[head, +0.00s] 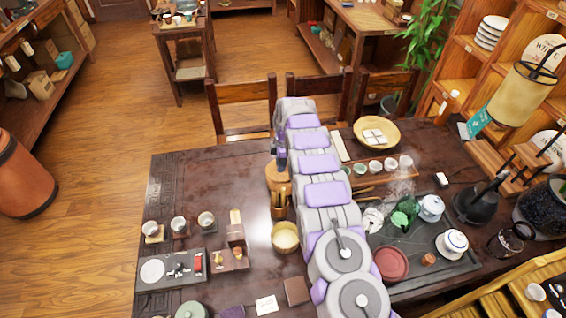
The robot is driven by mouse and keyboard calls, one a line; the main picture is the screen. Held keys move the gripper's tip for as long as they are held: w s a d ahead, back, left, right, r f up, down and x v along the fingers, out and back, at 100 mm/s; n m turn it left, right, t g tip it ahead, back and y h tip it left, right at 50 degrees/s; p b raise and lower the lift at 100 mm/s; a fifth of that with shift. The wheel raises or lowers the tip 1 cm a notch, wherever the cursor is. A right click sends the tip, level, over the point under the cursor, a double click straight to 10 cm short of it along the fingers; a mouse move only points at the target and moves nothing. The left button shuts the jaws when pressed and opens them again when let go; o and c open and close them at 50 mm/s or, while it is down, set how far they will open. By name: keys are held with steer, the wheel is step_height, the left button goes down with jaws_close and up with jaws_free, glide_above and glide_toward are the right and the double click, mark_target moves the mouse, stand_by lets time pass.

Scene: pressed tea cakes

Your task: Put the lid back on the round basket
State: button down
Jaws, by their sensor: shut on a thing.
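A small round tan container (286,237), which looks like the round basket, stands open on the dark table with pale contents. My gripper (280,166) is at the far end of my arm, pointing down, and is partly hidden by the arm. It is shut on a round brown piece (273,180) that looks like the lid. This piece is behind the basket in the picture, apart from it. I cannot tell how high it is above the table.
A wooden holder with upright tools (280,203) stands between the lid and the basket. A wide shallow bowl (377,133) with white pieces is at the back right. A dark tea tray (425,250) with pots is to the right. Bare table (205,185) lies to the left.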

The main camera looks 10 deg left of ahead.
steer(key=shift+d+r, duration=0.2)
steer(key=shift+d, duration=0.35)
steer(key=shift+d+r, duration=0.15)
steer(key=shift+d, duration=0.4)
steer(key=shift+a+f, duration=0.2)
steer(key=shift+a, duration=0.45)
steer(key=shift+a+f, duration=0.15)
steer(key=shift+a, duration=0.5)
steer(key=shift+d+r, duration=0.15)
steer(key=shift+d, duration=0.55)
steer(key=shift+d, duration=0.55)
steer(key=shift+a, duration=0.4)
